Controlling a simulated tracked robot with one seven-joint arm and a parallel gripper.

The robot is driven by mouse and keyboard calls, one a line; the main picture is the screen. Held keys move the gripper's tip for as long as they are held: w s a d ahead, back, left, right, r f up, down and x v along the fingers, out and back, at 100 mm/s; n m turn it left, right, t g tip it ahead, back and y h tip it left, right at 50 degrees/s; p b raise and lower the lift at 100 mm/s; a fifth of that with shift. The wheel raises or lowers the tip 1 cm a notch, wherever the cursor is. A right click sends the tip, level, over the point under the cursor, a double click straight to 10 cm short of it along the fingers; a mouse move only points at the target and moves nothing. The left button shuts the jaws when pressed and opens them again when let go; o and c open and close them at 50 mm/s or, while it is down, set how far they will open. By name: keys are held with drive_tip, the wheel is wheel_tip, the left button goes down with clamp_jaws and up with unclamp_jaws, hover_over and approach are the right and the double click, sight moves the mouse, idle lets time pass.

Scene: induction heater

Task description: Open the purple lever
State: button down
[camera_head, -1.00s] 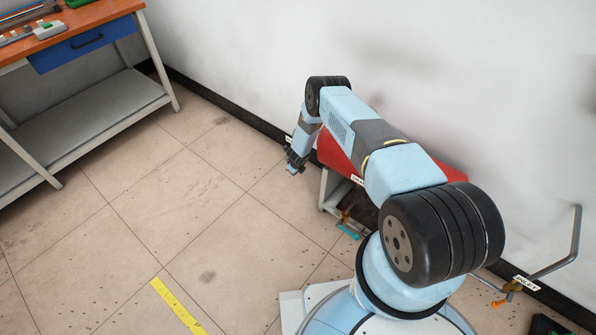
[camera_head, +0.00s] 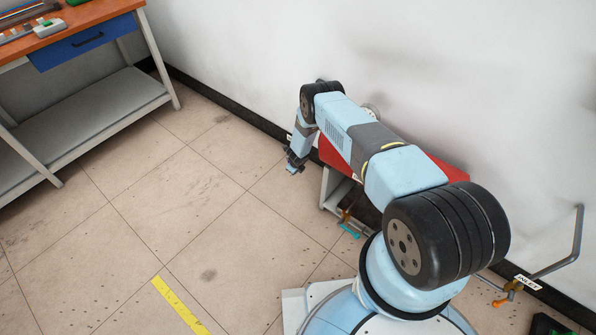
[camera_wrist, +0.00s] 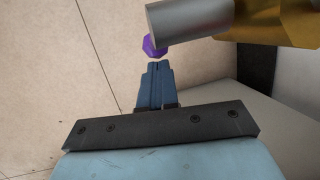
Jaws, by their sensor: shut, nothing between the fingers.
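In the wrist view, a purple piece (camera_wrist: 153,46), which looks like part of the purple lever, shows near the top centre. It sits at the left end of a grey metal cylinder (camera_wrist: 190,22), with a brass-coloured body (camera_wrist: 275,20) to the right. My gripper (camera_wrist: 157,66) is shut and empty, its fingertips just below the purple piece in the picture; I cannot tell whether they touch. In the head view, my gripper (camera_head: 293,165) hangs low, left of the red-topped unit (camera_head: 335,150). The purple lever does not show there.
A workbench (camera_head: 90,95) with a blue drawer stands at the upper left. A pipe (camera_head: 577,235) with an orange lever (camera_head: 500,303) is at the lower right. A turquoise lever (camera_head: 349,232) is by the unit. The floor at left is free; the wall is close behind.

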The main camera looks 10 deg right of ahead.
drive_tip(key=shift+w+a+f, duration=0.2)
drive_tip(key=shift+a+f, duration=0.05)
idle(0.6)
